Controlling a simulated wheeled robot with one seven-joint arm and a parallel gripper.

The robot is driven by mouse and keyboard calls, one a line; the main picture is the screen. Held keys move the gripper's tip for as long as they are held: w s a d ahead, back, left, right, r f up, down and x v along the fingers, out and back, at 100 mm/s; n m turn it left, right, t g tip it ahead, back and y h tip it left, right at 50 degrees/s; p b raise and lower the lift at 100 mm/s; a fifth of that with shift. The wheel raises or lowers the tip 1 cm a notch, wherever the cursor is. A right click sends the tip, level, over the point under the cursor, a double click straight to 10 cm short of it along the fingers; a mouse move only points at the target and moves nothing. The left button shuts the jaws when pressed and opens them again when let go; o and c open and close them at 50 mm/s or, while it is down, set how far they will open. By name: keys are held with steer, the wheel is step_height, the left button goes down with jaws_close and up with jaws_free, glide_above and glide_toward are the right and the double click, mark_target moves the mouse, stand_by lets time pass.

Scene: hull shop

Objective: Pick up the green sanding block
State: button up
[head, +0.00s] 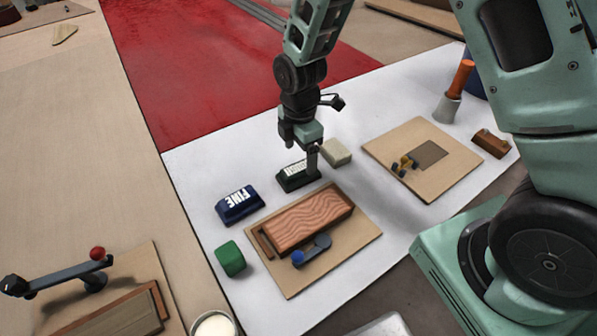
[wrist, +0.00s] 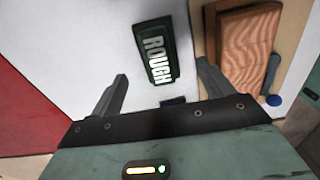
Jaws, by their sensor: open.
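A dark green sanding block with a pale label (head: 294,177) lies on the white sheet, below my gripper (head: 311,162) in the head view. In the wrist view the dark green block (wrist: 170,50) reads ROUGH and lies between the lines of my two fingers, nearer the right one. My gripper (wrist: 162,72) is open and empty, and its fingers are apart. Whether the fingertips are level with the block or above it I cannot tell. A brighter green block (head: 230,259) without visible lettering lies at the sheet's left edge.
A blue block marked FINE (head: 239,205) lies left of the dark green one. A board with a wood-grain piece (head: 306,220) is close in front. A pale block (head: 336,153) sits just right of my gripper. Another board (head: 423,158) is further right.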

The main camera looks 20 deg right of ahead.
mark_target(298, 167)
steer(key=shift+w+f+p, duration=0.1)
steer(key=shift+f+p, duration=0.3)
steer(key=shift+f, duration=2.6)
steer(key=shift+a, duration=0.1)
steer(key=c, duration=1.1)
